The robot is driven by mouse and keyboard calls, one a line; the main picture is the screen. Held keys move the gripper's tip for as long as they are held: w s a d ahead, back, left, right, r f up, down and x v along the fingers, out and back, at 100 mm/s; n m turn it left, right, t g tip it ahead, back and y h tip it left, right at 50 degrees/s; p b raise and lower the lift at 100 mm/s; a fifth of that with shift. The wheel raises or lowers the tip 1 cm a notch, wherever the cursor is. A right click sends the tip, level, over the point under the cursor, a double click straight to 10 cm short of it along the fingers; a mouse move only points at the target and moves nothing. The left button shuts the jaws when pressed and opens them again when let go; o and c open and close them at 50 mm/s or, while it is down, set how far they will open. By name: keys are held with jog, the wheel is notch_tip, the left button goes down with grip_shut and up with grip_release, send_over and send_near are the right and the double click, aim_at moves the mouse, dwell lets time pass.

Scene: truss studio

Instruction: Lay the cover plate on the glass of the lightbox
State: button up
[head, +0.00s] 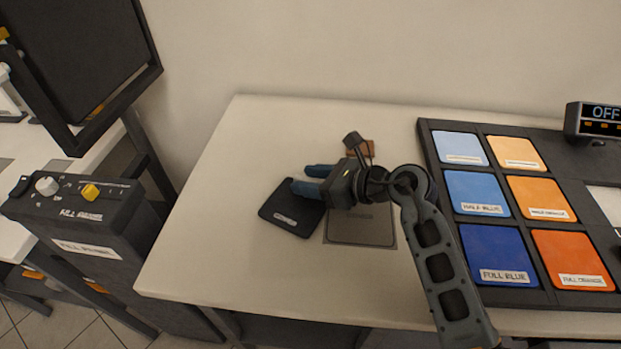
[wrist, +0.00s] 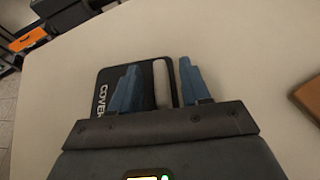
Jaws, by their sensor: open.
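The cover plate (head: 283,215) is a black, rounded square lying flat on the pale table, with a label near its front edge. In the wrist view the plate (wrist: 106,76) shows the letters "COVE" and a pale raised bar (wrist: 161,85). My gripper (head: 303,179) is open and empty at the plate's back right side. In the wrist view its blue fingers (wrist: 159,66) appear on either side of the pale bar; whether they touch it I cannot tell. A white panel (head: 606,204), perhaps the lightbox glass, shows only partly at the right edge.
A grey flat pad (head: 360,233) lies under my arm. A small brown block (head: 366,147) is behind it. A dark tray (head: 425,160) of blue and orange tiles fills the right side, with an "OFF" display (head: 598,120). A control box (head: 80,220) stands left. The table's left part is clear.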

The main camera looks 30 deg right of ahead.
jog(key=v, duration=1.2)
jog(key=shift+r+b, duration=0.2)
jog(key=shift+b, duration=0.2)
